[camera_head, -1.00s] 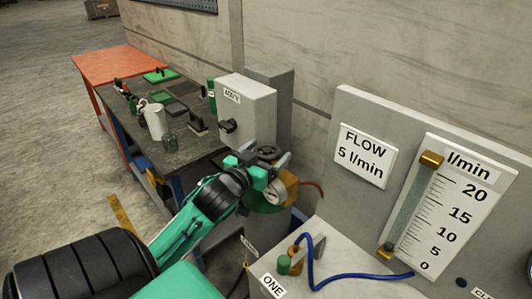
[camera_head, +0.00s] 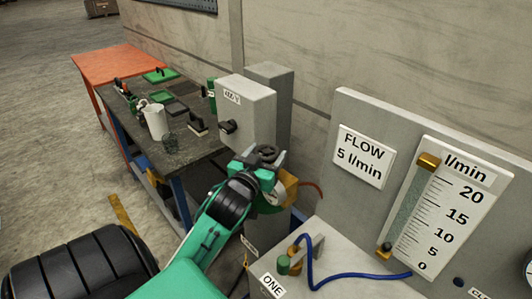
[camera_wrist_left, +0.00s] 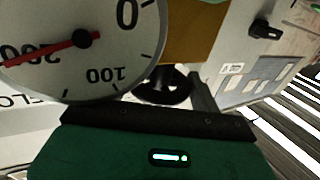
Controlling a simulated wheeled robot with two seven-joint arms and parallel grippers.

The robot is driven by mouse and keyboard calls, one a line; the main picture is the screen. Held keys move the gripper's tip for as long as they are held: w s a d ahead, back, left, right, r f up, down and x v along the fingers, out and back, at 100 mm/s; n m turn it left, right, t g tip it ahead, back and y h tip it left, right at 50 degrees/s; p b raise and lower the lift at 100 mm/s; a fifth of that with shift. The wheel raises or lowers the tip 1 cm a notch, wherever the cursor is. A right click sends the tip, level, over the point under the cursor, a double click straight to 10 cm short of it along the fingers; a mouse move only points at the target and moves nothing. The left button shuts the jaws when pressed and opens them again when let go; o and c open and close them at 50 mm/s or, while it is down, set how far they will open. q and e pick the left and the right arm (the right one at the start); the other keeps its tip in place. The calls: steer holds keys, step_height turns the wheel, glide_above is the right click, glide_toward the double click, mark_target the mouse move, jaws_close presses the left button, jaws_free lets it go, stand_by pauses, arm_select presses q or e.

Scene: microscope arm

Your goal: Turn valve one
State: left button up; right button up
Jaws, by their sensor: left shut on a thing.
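In the left wrist view the dark handwheel (camera_wrist_left: 165,88) shows beyond the gripper's edge, partly hidden. A round pressure gauge (camera_wrist_left: 80,45) with a red needle is close in front of that camera. My right gripper is out of view.
The grey electrical box (camera_head: 246,112) stands close behind my left gripper. A flow panel (camera_head: 455,200) with a yellow-ended tube and a 0 to 20 scale stands at right. A blue hose (camera_head: 350,283) crosses the bench. A dark worktable (camera_head: 150,125) holds several items.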

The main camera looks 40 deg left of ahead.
arm_select(q)
steer(key=shift+n+g+y, duration=0.6)
steer(key=shift+n+y, duration=0.4)
steer(key=shift+y, duration=0.3)
steer(key=shift+n+g+y, duration=0.5)
steer(key=shift+y, duration=0.3)
steer(key=shift+d, duration=0.1)
steer(key=shift+r+n+g+y, duration=0.1)
steer(key=shift+n+g+y, duration=0.2)
steer(key=o, duration=1)
